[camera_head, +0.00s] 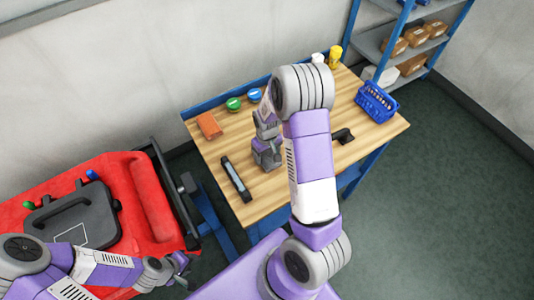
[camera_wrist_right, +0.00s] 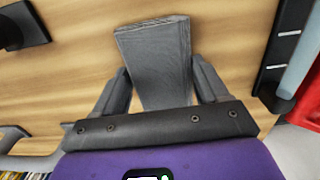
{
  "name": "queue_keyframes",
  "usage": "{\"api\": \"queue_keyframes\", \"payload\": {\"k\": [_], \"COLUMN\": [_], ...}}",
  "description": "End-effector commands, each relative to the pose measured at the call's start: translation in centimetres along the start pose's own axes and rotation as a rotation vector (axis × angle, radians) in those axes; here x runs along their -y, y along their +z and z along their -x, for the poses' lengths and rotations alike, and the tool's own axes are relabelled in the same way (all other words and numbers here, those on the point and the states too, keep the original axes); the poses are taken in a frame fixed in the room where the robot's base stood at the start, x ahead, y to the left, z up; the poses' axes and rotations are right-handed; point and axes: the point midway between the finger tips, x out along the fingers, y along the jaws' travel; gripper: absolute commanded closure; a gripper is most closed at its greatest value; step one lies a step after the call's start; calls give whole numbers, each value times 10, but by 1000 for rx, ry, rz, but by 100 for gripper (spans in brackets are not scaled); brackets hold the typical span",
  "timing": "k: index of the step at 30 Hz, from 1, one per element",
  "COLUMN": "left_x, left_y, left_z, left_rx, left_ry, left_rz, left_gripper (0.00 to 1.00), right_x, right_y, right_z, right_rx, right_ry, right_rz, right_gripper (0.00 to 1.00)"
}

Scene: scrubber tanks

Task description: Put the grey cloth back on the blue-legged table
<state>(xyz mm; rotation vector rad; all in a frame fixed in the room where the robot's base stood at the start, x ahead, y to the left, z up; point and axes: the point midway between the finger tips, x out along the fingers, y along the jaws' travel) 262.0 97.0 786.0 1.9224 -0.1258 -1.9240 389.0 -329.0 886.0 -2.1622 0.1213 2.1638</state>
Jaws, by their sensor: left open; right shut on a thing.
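The blue-legged table (camera_head: 265,203) has a light wooden top and stands in the middle of the head view. My right gripper (camera_head: 267,156) is low over the middle of this top. In the right wrist view it is shut on the grey cloth (camera_wrist_right: 155,52), a folded, flat pad held between the two fingers, with the wood behind it. Whether the cloth touches the wood I cannot tell. In the head view my right arm and gripper mostly hide the cloth. My left gripper (camera_head: 180,265) is open and empty beside the red machine (camera_head: 153,203), left of the table.
On the table are an orange block (camera_head: 209,125), green and blue round tins, a black bar-shaped tool (camera_head: 236,180), a black tool (camera_head: 343,136), yellow and white bottles at the back and a blue basket (camera_head: 376,103). Shelves (camera_head: 400,45) stand behind right. The front right tabletop is clear.

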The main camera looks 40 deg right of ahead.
Motion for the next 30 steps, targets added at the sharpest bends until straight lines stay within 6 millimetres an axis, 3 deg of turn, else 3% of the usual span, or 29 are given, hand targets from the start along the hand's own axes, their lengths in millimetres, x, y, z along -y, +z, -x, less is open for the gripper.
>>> {"api": "queue_keyframes", "payload": {"k": [8, 9, 13, 23, 26, 30], "left_x": [1, 1, 1, 0, -1, -2], "left_y": [0, 0, 0, 0, 0, 0], "left_z": [-4, -3, -2, 0, 2, 6], "left_rx": [0, 0, 0, 0, 0, 0], "left_ry": [0, 0, 0, 0, 0, 0], "left_rz": [0, 0, 0, 0, 0, 0], "left_gripper": [57, 57, 57, 57, 57, 57], "right_x": [0, 0, 0, 0, 0, 0], "right_y": [0, 0, 0, 0, -1, -1], "right_z": [-4, -3, -2, 0, 10, 38], "right_rx": [0, 0, 0, 0, -3, -6], "right_ry": [0, 0, 0, 0, 0, 0], "right_rz": [1, 1, 1, 1, 1, 2], "right_gripper": [51, 20, 1, 1, 1, 1]}}
